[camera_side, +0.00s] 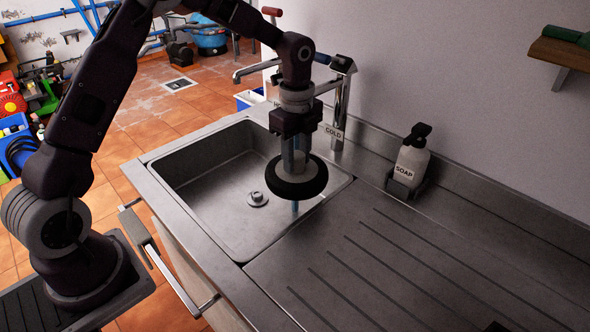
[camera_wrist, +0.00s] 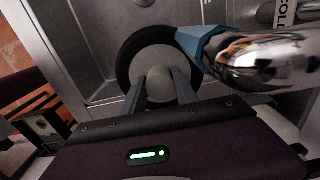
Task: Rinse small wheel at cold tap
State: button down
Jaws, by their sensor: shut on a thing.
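The small wheel (camera_side: 297,189), with a black tyre and grey hub, is held above the sink basin. My gripper (camera_side: 291,150) is shut on the wheel's hub from above. In the wrist view the fingers (camera_wrist: 160,88) close on the hub's middle, with the tyre (camera_wrist: 127,66) around it. The chrome cold tap (camera_side: 341,100) stands behind, with a COLD label (camera_side: 333,131). Its spout (camera_wrist: 265,58) reaches close over the wheel. A blue stream (camera_wrist: 192,42), apparently running water, comes from the spout's end at the wheel's edge. Blue also shows below the wheel (camera_side: 295,208).
The steel sink (camera_side: 215,195) has a drain (camera_side: 258,198) below and left of the wheel. A soap bottle (camera_side: 411,158) stands to the right against the wall. The ribbed drainboard (camera_side: 400,260) is mostly clear. A second spout (camera_side: 255,69) reaches left.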

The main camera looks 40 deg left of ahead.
aim_at(274, 184)
jog(key=shift+s+d, duration=0.2)
jog(key=shift+s, duration=3.45)
jog(key=s+r, duration=0.4)
jog(key=s, duration=0.1)
jog(key=shift+d, duration=0.1)
